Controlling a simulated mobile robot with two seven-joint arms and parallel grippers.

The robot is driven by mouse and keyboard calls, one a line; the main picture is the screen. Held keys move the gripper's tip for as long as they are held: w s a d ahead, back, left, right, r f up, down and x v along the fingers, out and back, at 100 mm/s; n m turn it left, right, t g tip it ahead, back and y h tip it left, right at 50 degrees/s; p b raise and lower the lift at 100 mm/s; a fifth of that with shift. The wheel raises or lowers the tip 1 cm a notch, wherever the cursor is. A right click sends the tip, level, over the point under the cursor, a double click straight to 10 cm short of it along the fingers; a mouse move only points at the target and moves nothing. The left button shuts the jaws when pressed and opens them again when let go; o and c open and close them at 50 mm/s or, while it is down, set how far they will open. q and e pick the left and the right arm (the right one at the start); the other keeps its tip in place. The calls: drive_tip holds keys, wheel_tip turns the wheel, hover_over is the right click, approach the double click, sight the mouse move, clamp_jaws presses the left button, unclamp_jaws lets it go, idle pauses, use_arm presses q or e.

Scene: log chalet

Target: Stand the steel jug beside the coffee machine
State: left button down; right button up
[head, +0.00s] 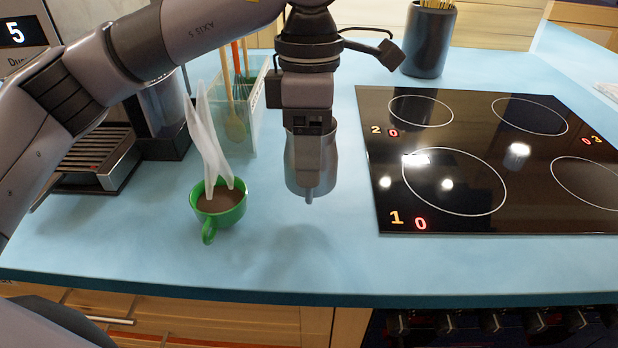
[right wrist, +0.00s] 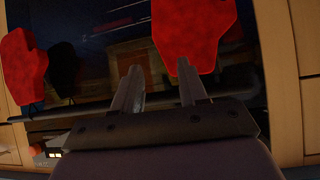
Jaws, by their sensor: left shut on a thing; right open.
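The steel jug (head: 300,165) hangs below my left gripper (head: 311,130) in the head view, over the blue counter. The left gripper is shut on it and covers much of its front; a shadow lies on the counter below. The coffee machine (head: 155,110) stands at the left, partly hidden behind my left arm, with its drip tray (head: 90,160) in front. My right gripper (right wrist: 160,82) shows only in the right wrist view, open and empty, its two fingers apart.
A green cup (head: 218,205) of brown drink, steaming, stands between coffee machine and jug. A clear container (head: 255,110) with utensils is behind it. A black hob (head: 480,165) lies to the right, a dark utensil pot (head: 430,40) behind. Red mitts (right wrist: 190,35) hang near my right gripper.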

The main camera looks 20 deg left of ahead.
use_arm(q)
drive_tip(key=shift+f, duration=2.25)
drive_tip(key=shift+f, duration=0.2)
drive_tip(key=shift+c, duration=1.8)
unclamp_jaws()
